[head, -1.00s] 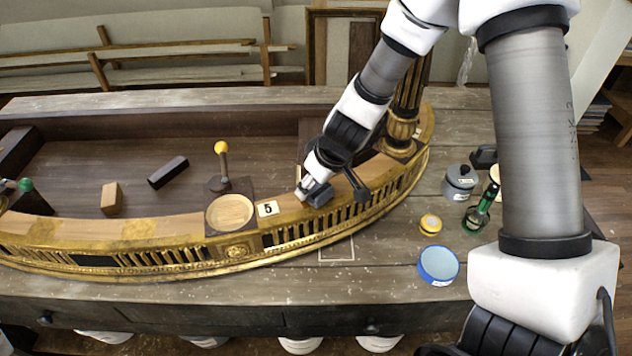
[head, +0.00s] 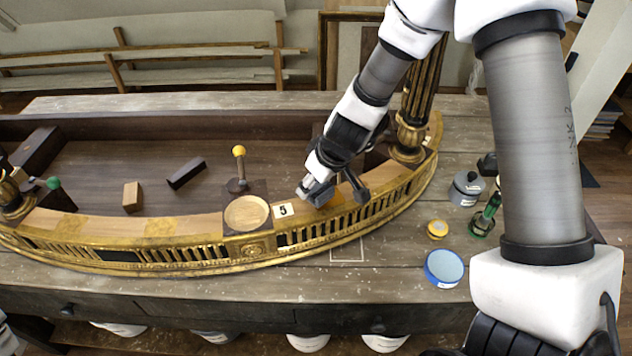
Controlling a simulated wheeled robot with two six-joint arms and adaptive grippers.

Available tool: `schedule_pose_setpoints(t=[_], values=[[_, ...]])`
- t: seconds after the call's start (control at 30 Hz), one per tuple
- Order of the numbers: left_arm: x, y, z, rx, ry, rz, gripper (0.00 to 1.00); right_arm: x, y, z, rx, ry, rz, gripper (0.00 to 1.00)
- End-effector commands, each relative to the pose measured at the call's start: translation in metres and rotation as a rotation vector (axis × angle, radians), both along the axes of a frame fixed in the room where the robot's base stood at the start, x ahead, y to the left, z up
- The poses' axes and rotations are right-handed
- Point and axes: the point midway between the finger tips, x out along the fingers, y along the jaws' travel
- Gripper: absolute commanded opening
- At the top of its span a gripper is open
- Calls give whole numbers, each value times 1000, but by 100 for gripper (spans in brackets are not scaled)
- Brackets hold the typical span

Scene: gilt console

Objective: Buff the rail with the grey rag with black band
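The gilt rail (head: 200,252) curves across the front of the console. My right gripper (head: 338,193) is low over its top, just right of the number 5 label. Two dark finger parts show apart. A small grey piece (head: 305,190) shows at the gripper's left side; I cannot tell whether it is the rag or part of the gripper. No black-banded rag can be made out clearly, so I cannot tell what the gripper holds. An orange-gold patch (head: 328,205) lies on the rail beneath it. My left gripper is not in view.
A round wooden disc (head: 247,213) and the number 5 label (head: 283,211) are left of the gripper. A fluted column (head: 417,105) rises close on its right. A blue-rimmed tin (head: 444,268), yellow tin (head: 437,229) and grey pot (head: 467,188) stand on the bench right.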

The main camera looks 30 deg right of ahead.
Motion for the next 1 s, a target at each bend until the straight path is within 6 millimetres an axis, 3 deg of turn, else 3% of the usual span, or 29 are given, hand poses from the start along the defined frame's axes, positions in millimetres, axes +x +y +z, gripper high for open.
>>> schedule_pose_setpoints(t=[0.7, 1.0], values=[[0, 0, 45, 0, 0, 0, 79, 5, 4, 45, -1, 0, -1, 29], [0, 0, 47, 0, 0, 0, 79, 6, 5, 48, 0, 0, -2, 29]])
